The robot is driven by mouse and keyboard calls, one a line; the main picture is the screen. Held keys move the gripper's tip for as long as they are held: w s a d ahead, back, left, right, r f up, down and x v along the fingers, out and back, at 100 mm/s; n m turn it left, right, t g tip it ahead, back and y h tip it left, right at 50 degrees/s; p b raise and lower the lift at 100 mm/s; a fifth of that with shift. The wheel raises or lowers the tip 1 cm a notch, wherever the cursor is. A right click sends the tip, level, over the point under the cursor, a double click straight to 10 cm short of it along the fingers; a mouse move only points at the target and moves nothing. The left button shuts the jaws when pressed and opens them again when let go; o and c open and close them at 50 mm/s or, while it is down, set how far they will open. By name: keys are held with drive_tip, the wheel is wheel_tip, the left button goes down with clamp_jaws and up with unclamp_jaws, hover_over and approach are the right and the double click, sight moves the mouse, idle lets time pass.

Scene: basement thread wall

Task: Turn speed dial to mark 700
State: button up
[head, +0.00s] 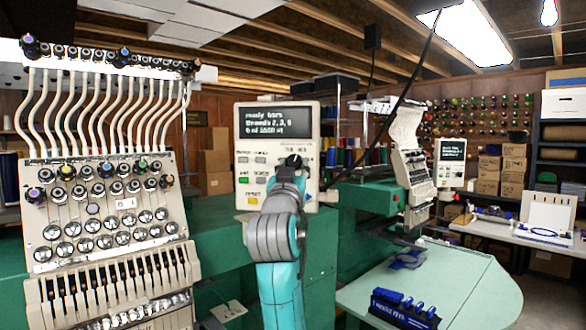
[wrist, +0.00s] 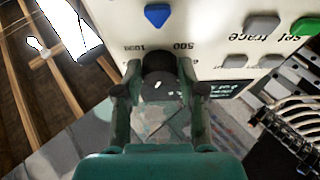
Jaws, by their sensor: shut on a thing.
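The speed dial is a black round knob on the off-white control panel (head: 241,150). In the wrist view the dial (wrist: 158,62) sits between the two fingers of my gripper (wrist: 160,78), which is shut on it. The marks 500 and 1000 show upside down on the panel beside the knob. A 700 mark cannot be made out, and I cannot tell where the dial points. In the head view my gripper (head: 292,172) reaches the panel's right side and the dial's dark top (head: 293,161) shows above it. A screen (head: 276,121) with several lines of text is above.
Grey, green and yellow buttons (head: 253,200) lie left of my gripper. A blue triangular piece (wrist: 158,15) is near the dial. An embroidery head with threads (head: 105,200) stands left. A pale green table (head: 470,290) with a blue spool rack is at right.

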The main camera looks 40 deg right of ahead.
drive_tip(key=n+t+y, duration=0.1)
drive_tip(key=n, duration=0.2)
drive_tip(key=n+t+y, duration=0.1)
drive_tip(key=n, duration=0.2)
drive_tip(key=shift+s+d+n+y, duration=0.2)
drive_tip(key=shift+n+y, duration=0.1)
drive_tip(key=shift+y, duration=0.1)
drive_tip(key=shift+r+n+t+y, duration=0.15)
drive_tip(key=shift+n+y, duration=0.55)
drive_tip(key=shift+n, duration=0.8)
drive_tip(key=shift+f+n+t+y, duration=0.1)
drive_tip(key=shift+n+t+y, duration=0.15)
drive_tip(key=shift+n+y, duration=0.85)
drive_tip(key=shift+n+h, duration=0.4)
drive_tip(key=shift+n, duration=0.2)
drive_tip(key=o, duration=1.1)
drive_tip(key=shift+o, duration=0.2)
drive_tip(key=shift+s, duration=0.15)
drive_tip(key=v, duration=1.1)
drive_tip(key=shift+s+a, duration=0.2)
drive_tip(key=shift+s, duration=0.1)
